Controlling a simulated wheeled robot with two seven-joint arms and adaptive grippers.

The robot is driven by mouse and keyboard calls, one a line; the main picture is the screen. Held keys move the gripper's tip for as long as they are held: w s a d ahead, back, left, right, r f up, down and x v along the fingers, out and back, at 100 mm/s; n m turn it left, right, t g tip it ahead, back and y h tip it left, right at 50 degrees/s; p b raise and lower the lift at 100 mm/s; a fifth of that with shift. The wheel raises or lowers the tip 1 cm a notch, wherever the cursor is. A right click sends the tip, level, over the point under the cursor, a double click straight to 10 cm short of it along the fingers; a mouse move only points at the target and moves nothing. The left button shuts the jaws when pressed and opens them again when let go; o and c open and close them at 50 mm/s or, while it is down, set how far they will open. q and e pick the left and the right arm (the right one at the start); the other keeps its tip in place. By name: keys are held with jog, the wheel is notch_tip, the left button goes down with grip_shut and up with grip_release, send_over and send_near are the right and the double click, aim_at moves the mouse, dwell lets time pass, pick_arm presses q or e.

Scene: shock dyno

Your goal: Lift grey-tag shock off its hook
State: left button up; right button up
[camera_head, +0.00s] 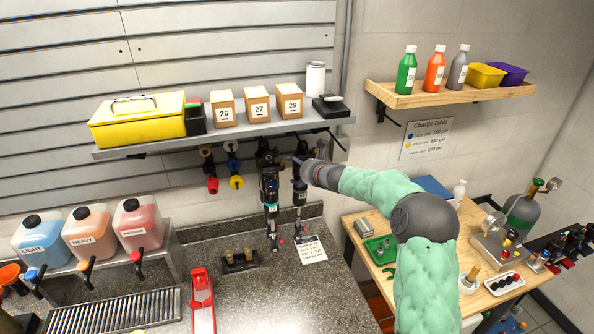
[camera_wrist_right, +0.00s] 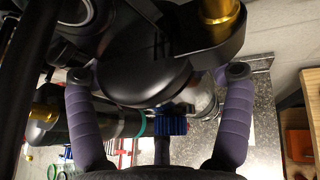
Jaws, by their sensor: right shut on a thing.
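Two dark shocks hang upright below the wall shelf, a left one (camera_head: 269,188) and a right one (camera_head: 299,192). My right gripper (camera_head: 299,163) reaches in from the right and is shut on the upper part of the right shock. In the right wrist view its purple fingers (camera_wrist_right: 158,74) stand around a black rounded body (camera_wrist_right: 140,72). The right shock still hangs close beside the left one. I cannot make out a grey tag or the hook. My left gripper is not in view.
The shelf (camera_head: 235,136) carries a yellow toolbox (camera_head: 138,122) and numbered boxes, close above my right gripper. Below are a speckled counter (camera_head: 240,292), a small block with brass parts (camera_head: 240,261) and a paper note (camera_head: 311,249). A wooden table (camera_head: 362,254) stands at right.

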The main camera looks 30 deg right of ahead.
jog(key=shift+s+a+h+b, duration=0.15)
jog(key=shift+s+h+b, duration=0.15)
jog(key=shift+s+b, duration=0.7)
jog(key=shift+s+a+r+m+h+b, duration=0.1)
jog(key=shift+s+r+m+h+b, duration=0.05)
jog(key=shift+s+b, duration=0.4)
jog(key=shift+s+r+m+h+b, duration=0.1)
jog(key=shift+s+m+h+b, duration=0.05)
jog(key=shift+s+b, duration=0.4)
jog(key=shift+s+a+r, duration=0.1)
jog(key=shift+r, duration=0.05)
jog(key=shift+s+a+r, duration=0.1)
jog(key=shift+s, duration=0.05)
jog(key=shift+s, duration=0.1)
jog(key=shift+s+a+b, duration=0.15)
jog(key=shift+s+b, duration=0.25)
jog(key=shift+s, duration=0.15)
jog(key=shift+s+r, duration=0.1)
jog(key=shift+s, duration=0.35)
jog(key=shift+s+a, duration=0.15)
jog(key=shift+s, duration=0.1)
